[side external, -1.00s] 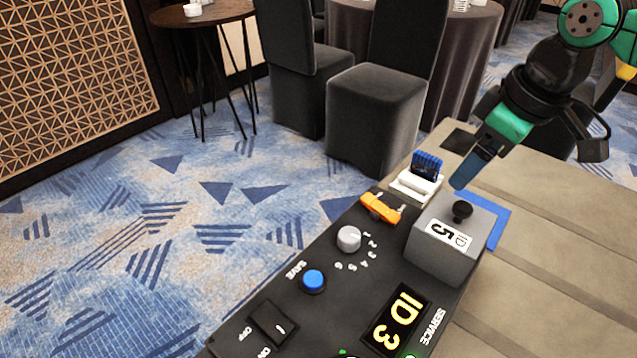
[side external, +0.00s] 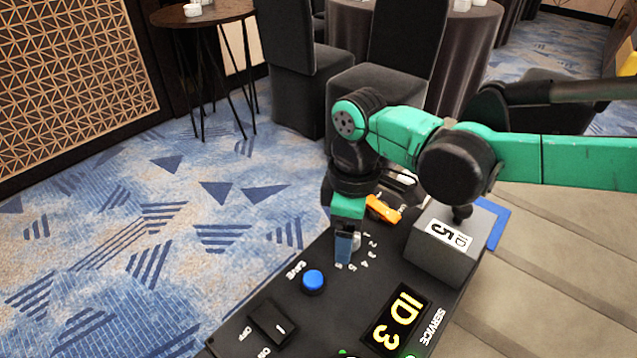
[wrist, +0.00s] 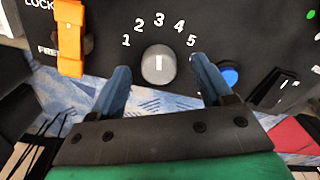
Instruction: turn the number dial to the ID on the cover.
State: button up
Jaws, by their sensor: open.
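The grey number dial (wrist: 158,65) sits on the black panel with 1 to 5 showing around it in the wrist view. Its white mark appears to point toward 3. My gripper (wrist: 160,82) is open, its blue fingers on either side of the dial with gaps visible. In the side external view my gripper (side external: 346,250) is down at the dial (side external: 357,240) and hides most of it. The grey cover (side external: 455,245) carries a label reading ID 5. The display (side external: 398,318) reads ID 3.
The blue SAVE button (side external: 313,281) is near the dial; it also shows in the wrist view (wrist: 229,74). An orange latch (side external: 382,208) lies on the dial's other side. A black rocker switch (side external: 272,322) is at the panel's near end. My arm passes over the cover's far side.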

jog(key=shift+f, duration=0.1)
grip_shut()
jog(key=shift+m, duration=0.3)
jog(key=m, duration=0.5)
jog(key=shift+m, duration=0.3)
jog(key=m, duration=0.5)
jog(key=shift+w+d, duration=0.1)
jog(key=shift+m, duration=0.4)
